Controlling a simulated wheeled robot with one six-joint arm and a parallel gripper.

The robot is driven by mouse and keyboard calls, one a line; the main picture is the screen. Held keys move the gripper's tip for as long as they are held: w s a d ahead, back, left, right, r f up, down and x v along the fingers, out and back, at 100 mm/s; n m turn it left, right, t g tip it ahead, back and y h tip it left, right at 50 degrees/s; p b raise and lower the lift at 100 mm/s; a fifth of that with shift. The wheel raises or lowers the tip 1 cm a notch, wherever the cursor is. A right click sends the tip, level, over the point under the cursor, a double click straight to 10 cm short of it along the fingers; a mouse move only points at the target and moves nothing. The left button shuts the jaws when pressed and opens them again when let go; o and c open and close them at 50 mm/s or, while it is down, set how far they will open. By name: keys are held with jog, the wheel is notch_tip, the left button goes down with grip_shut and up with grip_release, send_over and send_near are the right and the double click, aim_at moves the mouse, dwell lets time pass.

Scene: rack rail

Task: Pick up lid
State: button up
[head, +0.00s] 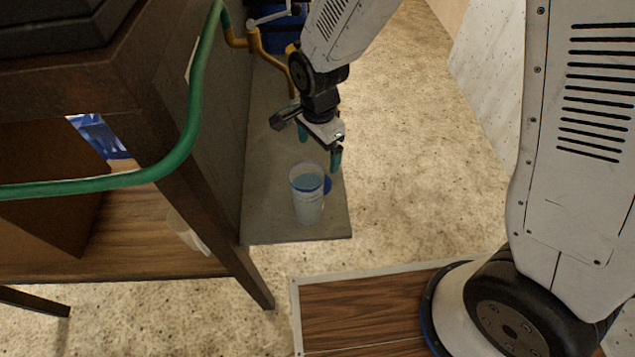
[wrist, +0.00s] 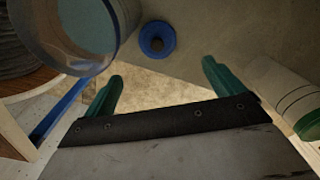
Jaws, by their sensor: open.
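A small round blue lid (wrist: 157,38) with a dark centre lies on the grey surface in the wrist view. In the head view only part of the blue lid (head: 328,185) shows, at the right of a clear container that hides the rest. My gripper (head: 319,148) is open and empty, with green fingertips, above and behind the container and lid. In the wrist view, the lid is beyond the gap between the fingertips (wrist: 161,76), apart from both.
The clear container (head: 308,205) stands upright beside the lid; it also fills the upper left of the wrist view (wrist: 72,32). The grey shelf (head: 275,215) ends at an edge close to the lid. A dark wooden table and green hose (head: 190,120) are at left.

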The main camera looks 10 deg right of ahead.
notch_tip(320, 180, down, 6)
jog(key=shift+s+a+f, duration=0.1)
jog(key=shift+s+f, duration=0.05)
jog(key=shift+f, duration=1.2)
jog(key=shift+s+a+f, duration=0.1)
jog(key=shift+s+f, duration=0.05)
jog(key=shift+f, duration=1.15)
jog(key=c, duration=1)
